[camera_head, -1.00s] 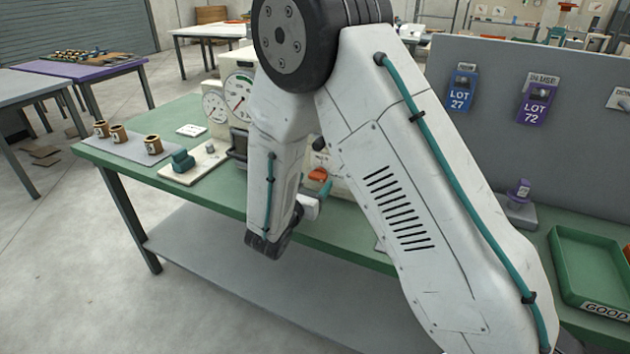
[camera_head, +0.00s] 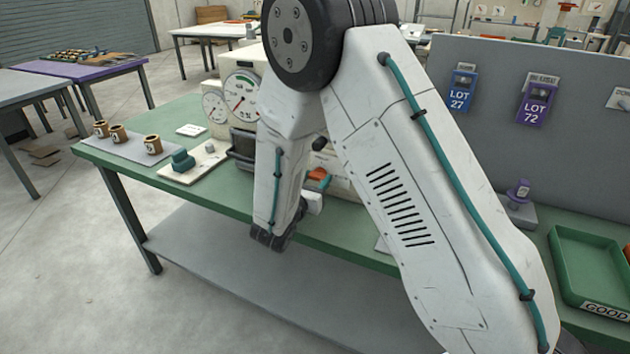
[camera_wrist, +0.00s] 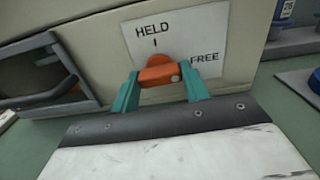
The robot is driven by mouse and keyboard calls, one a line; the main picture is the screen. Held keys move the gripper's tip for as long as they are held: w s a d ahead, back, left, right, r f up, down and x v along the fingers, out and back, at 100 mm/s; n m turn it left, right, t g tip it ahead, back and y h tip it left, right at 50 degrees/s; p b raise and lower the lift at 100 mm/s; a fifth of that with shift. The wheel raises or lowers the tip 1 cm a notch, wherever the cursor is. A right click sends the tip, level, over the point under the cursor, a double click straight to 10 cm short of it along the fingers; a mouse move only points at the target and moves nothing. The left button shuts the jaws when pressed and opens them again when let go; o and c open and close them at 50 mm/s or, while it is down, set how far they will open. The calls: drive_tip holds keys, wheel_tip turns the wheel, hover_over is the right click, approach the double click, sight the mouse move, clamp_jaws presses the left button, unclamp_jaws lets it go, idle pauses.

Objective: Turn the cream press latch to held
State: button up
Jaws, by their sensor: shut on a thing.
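The cream press (camera_head: 345,180) stands on the green bench, partly hidden behind my arm in the head view. Its latch is an orange knob with a short bar (camera_wrist: 159,73), set on a white plate (camera_wrist: 208,38) marked HELD above and FREE to the right. In the wrist view my gripper (camera_wrist: 160,84) is shut on the orange latch, with one teal finger at each end of the bar. The bar lies nearly level across the picture. The latch also shows small in the head view (camera_head: 318,174). Which mark it points to is unclear.
A dark-framed opening (camera_wrist: 40,78) with a handle is left of the latch. Round gauges (camera_head: 241,96) sit on the press. A board with a teal part (camera_head: 183,160) and several brown cups (camera_head: 153,145) stand left. A green GOOD tray (camera_head: 590,262) is at the right.

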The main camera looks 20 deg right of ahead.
drive_tip(key=n, duration=0.8)
drive_tip(key=shift+n, duration=0.4)
drive_tip(key=n, duration=0.4)
drive_tip(key=shift+n, duration=2.3)
drive_tip(key=o, duration=1)
